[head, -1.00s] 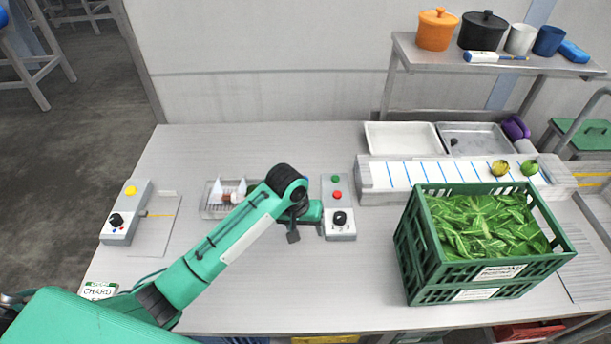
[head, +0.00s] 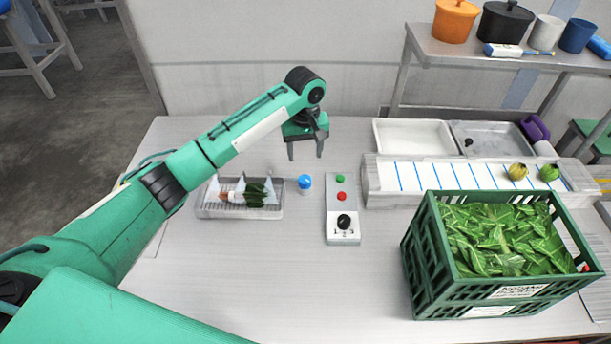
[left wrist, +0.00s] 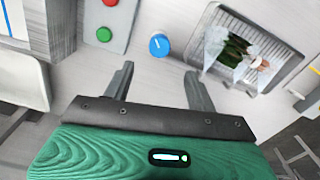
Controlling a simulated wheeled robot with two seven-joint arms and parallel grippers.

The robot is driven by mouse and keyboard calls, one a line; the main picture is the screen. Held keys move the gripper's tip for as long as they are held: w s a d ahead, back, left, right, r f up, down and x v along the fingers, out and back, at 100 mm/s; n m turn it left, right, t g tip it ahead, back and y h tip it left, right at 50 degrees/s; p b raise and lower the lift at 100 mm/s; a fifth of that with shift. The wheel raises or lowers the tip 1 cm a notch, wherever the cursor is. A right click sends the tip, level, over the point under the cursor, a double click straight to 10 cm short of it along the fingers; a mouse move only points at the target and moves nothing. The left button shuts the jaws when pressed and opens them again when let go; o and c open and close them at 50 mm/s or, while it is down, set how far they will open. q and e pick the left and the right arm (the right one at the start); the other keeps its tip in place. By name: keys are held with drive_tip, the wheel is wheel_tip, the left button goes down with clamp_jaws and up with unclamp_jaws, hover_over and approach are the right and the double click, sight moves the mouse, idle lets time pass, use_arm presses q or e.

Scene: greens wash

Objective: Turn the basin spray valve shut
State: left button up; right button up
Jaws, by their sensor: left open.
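A small round blue knob (head: 305,182) with a pale base stands on the worktop, between a wire tray and a grey control box. No label on it can be read. In the left wrist view the blue knob (left wrist: 159,44) shows a white line on its top, just beyond the fingertips. My left gripper (head: 306,152) is open and empty, its fingers pointing down, above and behind the knob in the head view. It also shows in the left wrist view (left wrist: 159,72), fingers spread to either side of the knob's line and not touching it. My right gripper is not seen.
The control box (head: 343,212) has green and red buttons and a black dial. The wire tray (head: 212,209) holds leaves and white pieces. A green crate (head: 425,287) of greens stands at right, a white pan (head: 412,138) behind. The front middle worktop is clear.

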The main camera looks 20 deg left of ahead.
sight(305, 179)
use_arm(q)
wheel_tip(305, 179, down, 11)
drive_tip(key=shift+r+p, duration=0.1)
drive_tip(key=shift+p, duration=0.95)
drive_tip(key=c, duration=1)
